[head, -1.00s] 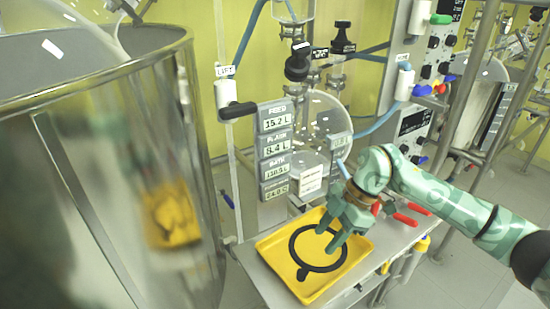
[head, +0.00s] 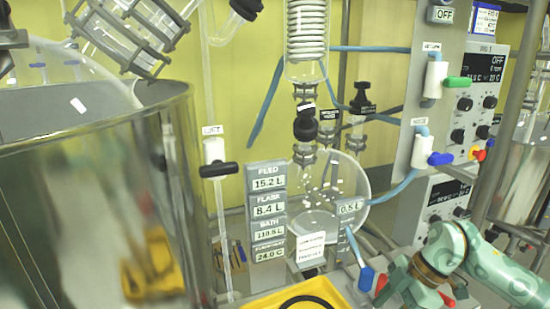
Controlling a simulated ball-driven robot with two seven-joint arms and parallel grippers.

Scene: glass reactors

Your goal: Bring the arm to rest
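My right arm comes in from the lower right, and its green gripper (head: 402,292) hangs at the bottom edge, right of the yellow tray (head: 338,291). The fingers are partly cut off, so I cannot tell how far apart they are. I see nothing held in it. A black ring (head: 306,301) lies in the tray, and only its far part shows. My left gripper is not in view.
A large steel vessel (head: 110,200) fills the left. A round glass flask (head: 335,190) stands behind the tray, near a label stack (head: 268,207). A control panel (head: 470,100) and blue hoses are at right. Red- and blue-handled items lie near the gripper.

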